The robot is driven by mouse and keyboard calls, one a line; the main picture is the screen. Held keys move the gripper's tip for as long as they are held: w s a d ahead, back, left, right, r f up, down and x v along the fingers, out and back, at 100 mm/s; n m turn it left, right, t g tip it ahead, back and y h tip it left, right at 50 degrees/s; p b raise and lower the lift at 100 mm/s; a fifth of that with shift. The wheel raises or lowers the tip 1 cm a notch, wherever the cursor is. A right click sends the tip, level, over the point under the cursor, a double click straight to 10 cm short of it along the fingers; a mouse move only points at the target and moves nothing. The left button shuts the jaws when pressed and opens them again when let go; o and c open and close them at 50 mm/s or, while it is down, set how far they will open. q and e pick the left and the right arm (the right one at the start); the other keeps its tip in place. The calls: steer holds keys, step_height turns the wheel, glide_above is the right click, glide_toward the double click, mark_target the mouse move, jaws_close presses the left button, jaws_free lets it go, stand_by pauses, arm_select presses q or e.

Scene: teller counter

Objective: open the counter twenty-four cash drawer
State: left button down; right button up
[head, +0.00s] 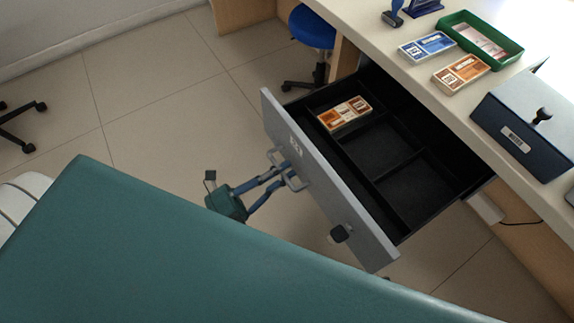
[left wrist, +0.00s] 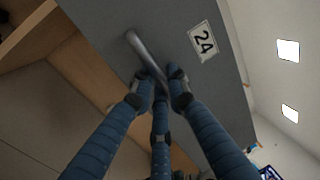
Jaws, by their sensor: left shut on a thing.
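The cash drawer stands pulled out from under the counter, its grey front (head: 330,190) well clear of the counter and its black compartments exposed. A banded bundle of orange notes (head: 345,113) lies in a far compartment; two nearer compartments look empty. The label 24 (left wrist: 203,41) shows on the front in the left wrist view. My left gripper (head: 282,174) is shut on the bar handle (head: 297,184) on the front's outer face. In the left wrist view its blue fingers close around the handle (left wrist: 138,50). My right gripper is not in view.
On the counter (head: 375,40) are a blue note bundle (head: 427,47), an orange note bundle (head: 461,73), a green tray (head: 500,35) and a dark blue box (head: 515,125). A blue stool (head: 312,28) stands behind the drawer.

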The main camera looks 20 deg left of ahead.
arm_select(q)
steer(key=shift+r, duration=0.15)
steer(key=c, duration=1.8)
jaws_free()
steer(key=shift+s+a+f, duration=0.2)
steer(key=shift+s, duration=0.05)
steer(key=v, duration=1.1)
steer(key=shift+a, duration=0.15)
